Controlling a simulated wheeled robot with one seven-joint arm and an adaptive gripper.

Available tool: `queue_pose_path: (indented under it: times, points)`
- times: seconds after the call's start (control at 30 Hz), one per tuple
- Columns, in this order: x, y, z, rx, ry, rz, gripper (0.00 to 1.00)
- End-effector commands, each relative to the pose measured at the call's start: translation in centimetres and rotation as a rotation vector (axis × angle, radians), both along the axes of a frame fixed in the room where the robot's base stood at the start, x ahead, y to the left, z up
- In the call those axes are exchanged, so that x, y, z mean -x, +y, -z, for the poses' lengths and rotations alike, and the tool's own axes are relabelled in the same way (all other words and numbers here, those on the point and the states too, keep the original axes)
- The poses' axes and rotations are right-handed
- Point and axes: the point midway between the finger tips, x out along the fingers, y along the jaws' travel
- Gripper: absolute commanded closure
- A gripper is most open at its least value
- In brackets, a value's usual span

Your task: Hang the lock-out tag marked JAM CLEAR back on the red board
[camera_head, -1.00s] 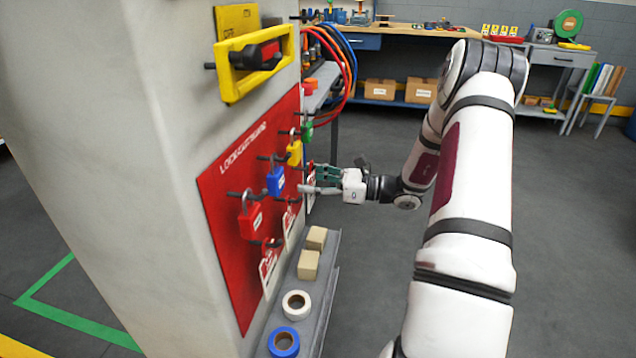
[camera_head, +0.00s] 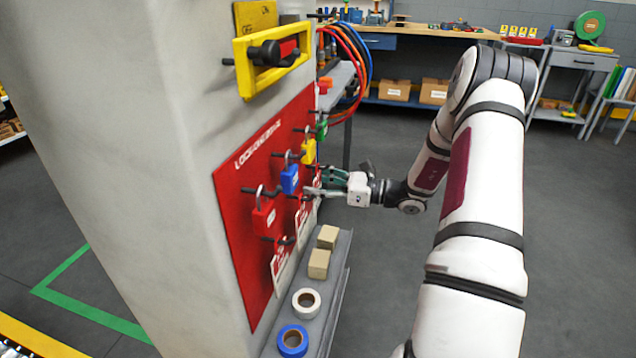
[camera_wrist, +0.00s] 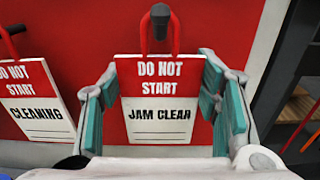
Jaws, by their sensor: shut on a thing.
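The JAM CLEAR tag (camera_wrist: 157,128), red above and white below, hangs upright between my gripper's fingers in the wrist view. My gripper (camera_wrist: 160,108) is shut on it, with a teal pad at each side edge. The tag's red loop (camera_wrist: 176,32) rises on both sides of a dark peg (camera_wrist: 159,18). The red board (camera_head: 240,205) is on the grey cabinet's side. My gripper (camera_head: 322,187) is close to its far part in the head view.
The CLEANING tag (camera_wrist: 38,118) hangs just left of the held tag. Red (camera_head: 263,217), blue (camera_head: 289,180), yellow (camera_head: 308,152) and green padlocks hang on the board. A ledge below bears blocks and tape rolls (camera_head: 305,302). Floor to the right is clear.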

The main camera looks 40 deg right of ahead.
Motion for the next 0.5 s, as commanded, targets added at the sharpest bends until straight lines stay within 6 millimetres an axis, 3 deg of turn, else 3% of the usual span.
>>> queue_pose_path:
  times: [0.2,0.23,0.3,0.5]
  points:
    - [0.01,-0.01,-0.01,0.0,0.0,0.0,0.69]
    - [0.01,-0.01,-0.01,0.0,0.0,0.0,0.39]
    - [0.01,-0.01,-0.01,0.0,0.0,0.0,0.23]
    - [0.01,-0.01,-0.01,0.0,0.0,0.0,0.2]
